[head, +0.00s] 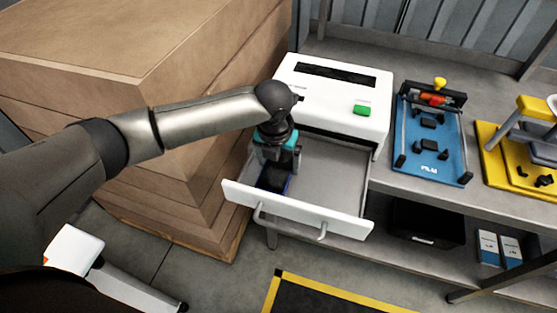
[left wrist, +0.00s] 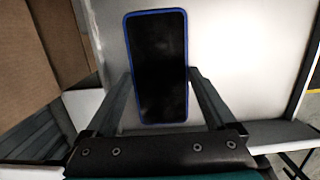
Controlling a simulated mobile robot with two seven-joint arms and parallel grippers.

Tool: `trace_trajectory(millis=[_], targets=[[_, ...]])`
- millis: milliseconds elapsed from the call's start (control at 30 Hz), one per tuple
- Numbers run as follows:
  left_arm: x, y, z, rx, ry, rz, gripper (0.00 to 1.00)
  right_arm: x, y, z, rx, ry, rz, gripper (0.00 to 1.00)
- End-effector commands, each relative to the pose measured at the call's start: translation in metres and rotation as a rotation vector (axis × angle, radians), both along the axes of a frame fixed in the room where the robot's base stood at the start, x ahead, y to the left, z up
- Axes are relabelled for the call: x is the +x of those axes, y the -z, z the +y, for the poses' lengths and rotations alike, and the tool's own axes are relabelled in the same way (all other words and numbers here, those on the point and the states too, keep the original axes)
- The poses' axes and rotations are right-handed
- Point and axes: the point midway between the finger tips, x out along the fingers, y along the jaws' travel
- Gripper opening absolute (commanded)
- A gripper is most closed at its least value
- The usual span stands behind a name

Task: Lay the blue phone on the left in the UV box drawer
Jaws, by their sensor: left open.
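The blue phone (left wrist: 158,68), with a black screen and a blue rim, lies flat in the drawer in the left wrist view. In the head view the phone (head: 273,179) shows at the left end of the open drawer (head: 335,177). The UV box (head: 338,97) is white with a green button, and its drawer is pulled out. My left gripper (head: 276,158) is over the drawer's left part, pointing down. In the left wrist view its fingers (left wrist: 163,95) are apart, one on each side of the phone's near end, with gaps between. My right gripper is not in view.
Stacked cartons (head: 150,80) stand close on the left of the drawer. A blue fixture board (head: 432,140) and a yellow fixture (head: 515,155) stand on the bench at right. A black bin (head: 425,222) is on the lower shelf. The drawer's right part is empty.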

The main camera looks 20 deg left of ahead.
Motion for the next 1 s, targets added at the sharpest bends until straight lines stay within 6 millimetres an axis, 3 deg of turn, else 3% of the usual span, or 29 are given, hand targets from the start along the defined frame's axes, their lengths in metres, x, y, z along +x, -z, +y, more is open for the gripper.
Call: trace_trajectory(millis=[100,467,1000], targets=[[0.0,0.0,0.0,-0.001,0.0,0.0,0.99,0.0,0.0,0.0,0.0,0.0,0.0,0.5],[-0.001,-0.008,0.0,-0.001,0.0,-0.001,1.0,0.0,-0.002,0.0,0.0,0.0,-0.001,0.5],[-0.018,-0.123,0.0,-0.002,0.001,-0.004,1.0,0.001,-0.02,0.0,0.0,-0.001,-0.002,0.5]])
